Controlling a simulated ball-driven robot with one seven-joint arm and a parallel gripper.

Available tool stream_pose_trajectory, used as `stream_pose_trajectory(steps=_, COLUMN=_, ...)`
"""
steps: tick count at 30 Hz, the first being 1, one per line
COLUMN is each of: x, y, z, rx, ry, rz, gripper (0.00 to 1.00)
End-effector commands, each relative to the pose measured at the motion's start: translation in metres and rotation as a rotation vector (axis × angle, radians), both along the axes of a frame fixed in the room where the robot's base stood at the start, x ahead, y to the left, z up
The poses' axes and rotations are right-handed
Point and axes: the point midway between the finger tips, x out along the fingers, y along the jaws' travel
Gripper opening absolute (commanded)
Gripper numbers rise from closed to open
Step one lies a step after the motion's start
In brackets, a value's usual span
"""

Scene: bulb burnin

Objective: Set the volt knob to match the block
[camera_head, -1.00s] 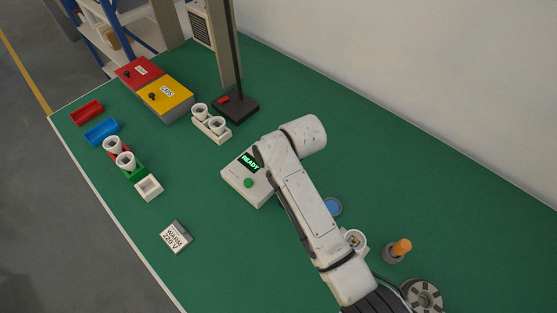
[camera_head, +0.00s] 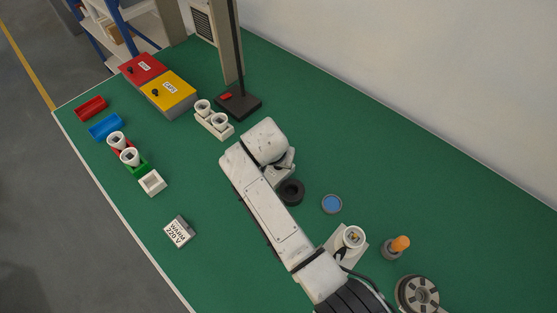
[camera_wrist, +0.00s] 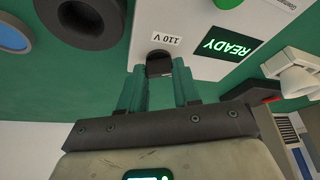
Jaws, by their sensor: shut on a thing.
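The block (camera_head: 179,232), printed "WARM 220 V", lies on the green bench near its left front edge in the head view. The volt knob (camera_wrist: 158,62) is a small black knob on the white tester box (camera_wrist: 195,28) in the wrist view, beside a label (camera_wrist: 166,38) reading "110 V". The box's screen (camera_wrist: 228,46) shows "READY" in green. My gripper (camera_wrist: 159,76) has its two green fingers on either side of the knob, shut on it. The knob's pointer mark cannot be made out. In the head view my arm hides the gripper, the knob and most of the box.
A black ring (camera_head: 291,192), a blue disc (camera_head: 331,204), a white socket (camera_head: 352,237) and an orange bulb (camera_head: 400,243) stand right of my arm. White cups (camera_head: 116,140) in holders, red and yellow boxes (camera_head: 168,92) and a dark post base (camera_head: 237,104) are further back.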

Motion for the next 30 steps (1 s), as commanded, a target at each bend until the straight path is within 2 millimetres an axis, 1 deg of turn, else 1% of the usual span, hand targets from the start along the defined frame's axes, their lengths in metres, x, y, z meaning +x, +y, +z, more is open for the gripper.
stream_pose_trajectory(steps=18, x=0.0031, y=0.0044, z=-0.0028, rx=0.002, ry=-0.002, rz=-0.583, gripper=0.01)
stream_pose_trajectory(steps=24, x=0.0038, y=0.0049, z=-0.0027, rx=0.003, ry=-0.001, rz=-0.751, gripper=0.01)
stream_pose_trajectory(steps=30, x=0.0045, y=0.0047, z=-0.0017, rx=0.003, ry=-0.002, rz=-0.880, gripper=0.01)
